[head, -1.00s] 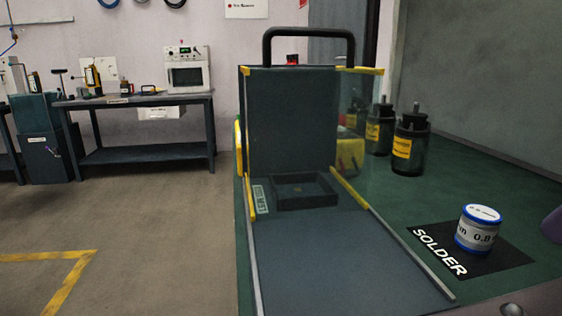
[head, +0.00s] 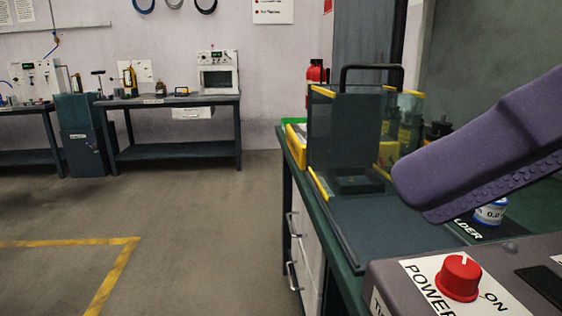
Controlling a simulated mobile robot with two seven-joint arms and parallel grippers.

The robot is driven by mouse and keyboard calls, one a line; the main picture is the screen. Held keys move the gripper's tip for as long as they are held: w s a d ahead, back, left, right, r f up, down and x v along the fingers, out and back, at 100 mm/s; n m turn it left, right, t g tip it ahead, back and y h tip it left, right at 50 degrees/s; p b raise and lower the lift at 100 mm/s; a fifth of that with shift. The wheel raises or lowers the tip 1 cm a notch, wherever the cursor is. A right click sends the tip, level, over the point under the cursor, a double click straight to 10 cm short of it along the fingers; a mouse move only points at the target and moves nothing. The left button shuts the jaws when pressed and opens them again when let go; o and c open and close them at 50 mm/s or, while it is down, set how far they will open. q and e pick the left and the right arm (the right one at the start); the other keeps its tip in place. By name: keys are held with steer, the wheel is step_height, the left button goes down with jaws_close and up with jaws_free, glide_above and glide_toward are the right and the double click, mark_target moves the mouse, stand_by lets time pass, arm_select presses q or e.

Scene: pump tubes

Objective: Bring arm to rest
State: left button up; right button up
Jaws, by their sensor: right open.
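My right gripper (head: 418,195) comes in from the right as a large purple finger with a ridged underside. Its tip is in front of the clear-sided box with the black handle (head: 372,68), above the green bench. The gripper is open and I see nothing held in it. The rest of my right arm is out of the picture. My left gripper is not in view.
A solder spool (head: 490,213) stands on a black SOLDER mat (head: 470,229), partly hidden behind my gripper. A grey device with a red power knob (head: 459,277) is at the lower right. Dark bottles stand behind the box. The floor (head: 190,230) at left is clear.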

steer(key=w+a+r+m+t+y+p, duration=0.15)
steer(key=r+m+t+y+p, duration=0.3)
steer(key=r, duration=0.75)
steer(key=w+a+r+m+t+y+p, duration=0.15)
steer(key=r+m+t+y+p, duration=0.3)
steer(key=r, duration=0.65)
steer(key=w+d+r+m+t+h+p, duration=0.4)
steer(key=d+m+t+h, duration=0.5)
steer(key=m, duration=0.8)
steer(key=w+d+f+m+g+h+p, duration=0.35)
steer(key=d+f+m+h, duration=0.25)
steer(key=f+m+h, duration=0.4)
steer(key=s+f+m+g+h+p, duration=0.2)
steer(key=s+f+m+g+p, duration=0.25)
steer(key=s+f+g, duration=0.45)
steer(key=s+a+f+g+y+p, duration=0.25)
steer(key=s+g+p, duration=0.3)
steer(key=s, duration=0.65)
step_height(320, 180, up, 34)
steer(key=p, duration=3.4)
steer(key=shift+w+a+f+t+h+p, duration=0.15)
steer(key=shift+w+a+t+h+p, duration=0.1)
steer(key=shift+w+t+h+p, duration=0.15)
